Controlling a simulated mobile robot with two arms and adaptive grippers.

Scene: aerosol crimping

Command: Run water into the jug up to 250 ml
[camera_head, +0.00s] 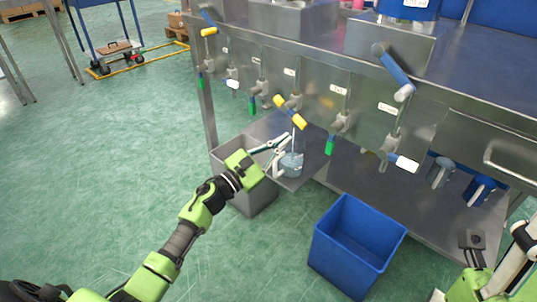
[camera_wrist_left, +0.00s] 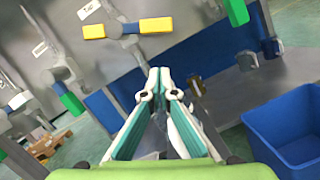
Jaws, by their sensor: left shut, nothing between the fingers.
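A small clear jug (camera_head: 291,164) with a white handle and a bluish tint stands by the lower shelf, under the tap with the yellow lever (camera_head: 291,112). Its fill level and markings are too small to read. My left gripper (camera_head: 287,143) is shut and empty, just above and beside the jug, with its fingers partly in front of it. In the left wrist view my left fingertips (camera_wrist_left: 160,80) meet below the yellow lever (camera_wrist_left: 126,28).
A steel bench (camera_head: 320,75) carries several more taps with blue, white, green and yellow levers. A grey bin (camera_head: 250,198) stands close under my left gripper. A blue bin (camera_head: 350,246) stands on the floor to the right.

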